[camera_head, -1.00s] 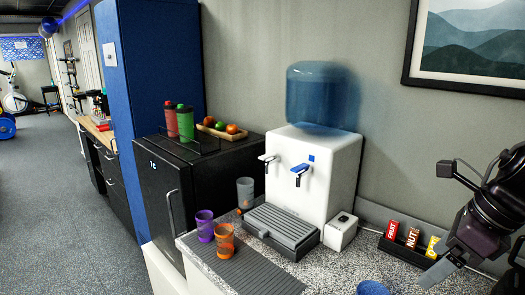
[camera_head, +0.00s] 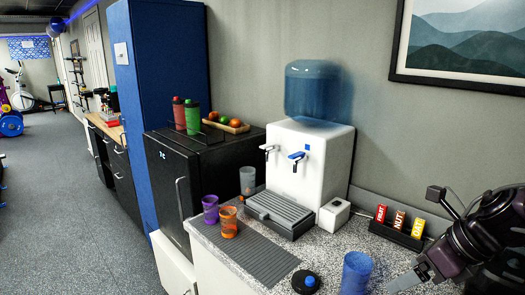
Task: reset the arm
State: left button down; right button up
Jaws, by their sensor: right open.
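My right arm comes in from the right edge. Its gripper (camera_head: 412,276) hangs low over the speckled counter (camera_head: 335,248), to the right of a blue cup (camera_head: 356,272). It is open, and I see nothing between its fingers. My left gripper is not in view.
A white water dispenser (camera_head: 318,165) with a blue bottle stands on the counter. Purple (camera_head: 210,208) and orange (camera_head: 227,222) cups stand on a grey mat, with a grey cup (camera_head: 247,180) behind. A black round lid (camera_head: 305,282) lies in front; a bar rack (camera_head: 395,232) is at the right.

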jog(key=w+a+f+m+t, duration=0.3)
jog(key=a+f+m+t, duration=0.5)
jog(key=f+m, duration=0.75)
jog(key=s+a+f+m+g+h, duration=0.2)
jog(key=s+f+m+g, duration=0.25)
jog(key=s+m, duration=0.6)
jog(key=s+a+f+m+g+h, duration=0.2)
jog(key=s+f+m+g, duration=0.4)
jog(key=m, duration=0.8)
notch_tip(320, 180, down, 31)
jog(key=s+b, duration=0.2)
jog(key=b, duration=0.2)
pick_arm(q)
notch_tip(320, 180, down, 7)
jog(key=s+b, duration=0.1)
jog(key=b, duration=0.2)
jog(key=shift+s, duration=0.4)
pick_arm(e)
jog(key=s+d+f, duration=0.2)
jog(key=s+f, duration=0.8)
jog(key=f, duration=0.1)
jog(key=s+d+f+g, duration=0.1)
jog(key=s+d+f, duration=0.1)
jog(key=s+f, duration=0.8)
jog(key=shift+d+f, duration=0.15)
jog(key=shift+f, duration=0.25)
